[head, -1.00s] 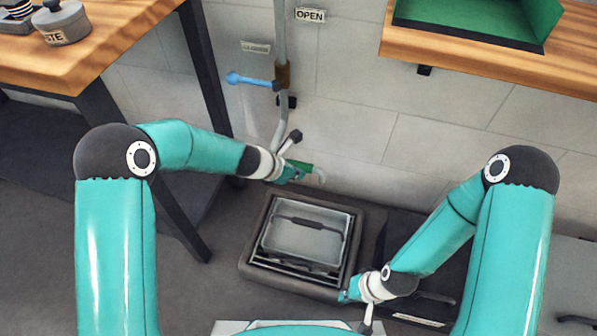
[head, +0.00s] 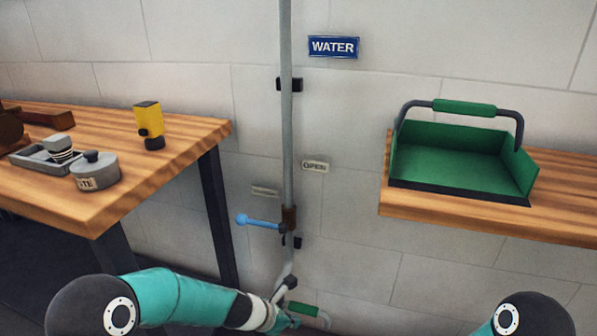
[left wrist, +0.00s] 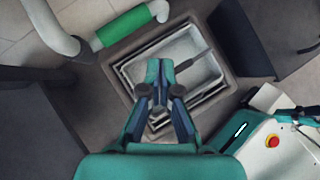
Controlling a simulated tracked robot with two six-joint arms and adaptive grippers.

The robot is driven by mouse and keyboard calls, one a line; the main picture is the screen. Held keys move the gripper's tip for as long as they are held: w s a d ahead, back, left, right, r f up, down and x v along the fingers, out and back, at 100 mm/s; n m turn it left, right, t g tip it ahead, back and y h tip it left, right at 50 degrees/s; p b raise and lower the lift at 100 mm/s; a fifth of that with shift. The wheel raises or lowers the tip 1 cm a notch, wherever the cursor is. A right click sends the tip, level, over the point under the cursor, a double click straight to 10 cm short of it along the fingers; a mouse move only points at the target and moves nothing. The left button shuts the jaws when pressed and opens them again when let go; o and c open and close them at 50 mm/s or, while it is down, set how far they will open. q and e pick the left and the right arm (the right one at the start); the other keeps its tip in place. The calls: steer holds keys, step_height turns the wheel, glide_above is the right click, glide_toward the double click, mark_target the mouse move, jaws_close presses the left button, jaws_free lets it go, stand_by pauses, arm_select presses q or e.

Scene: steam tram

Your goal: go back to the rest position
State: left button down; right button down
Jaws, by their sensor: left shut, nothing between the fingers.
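My left gripper (head: 290,322) is low in the head view, beside the foot of the wall pipe and a green-gripped spout (head: 308,310). In the left wrist view my left gripper (left wrist: 159,66) has its fingertips together, with nothing between them. Behind the fingers is a metal basin (left wrist: 205,68) with a dark handle, set in a dark frame. The green sleeve (left wrist: 124,28) on the curved pipe shows to the left of the fingers. Of my right arm only the elbow shows in the head view; its gripper is out of the picture.
A wooden bench (head: 150,190) at left holds a lidded grey pot (head: 95,172), a grey tray (head: 42,164) and a yellow device (head: 149,122). A green carrier (head: 460,160) stands on the right shelf (head: 440,208). A blue lever (head: 258,222) juts from the pipe (head: 288,130).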

arm_select(q)
steer(key=s+a+f+m+g+y, duration=0.2)
steer(key=s+a+f+m+g, duration=0.2)
steer(key=s+a+f, duration=0.75)
steer(key=s+f+m, duration=0.3)
steer(key=s+m, duration=1.4)
steer(key=m, duration=0.2)
step_height(320, 180, up, 34)
steer(key=m+p, duration=0.1)
steer(key=p, duration=3.3)
steer(key=shift+w+d, duration=0.4)
steer(key=shift+d, duration=0.05)
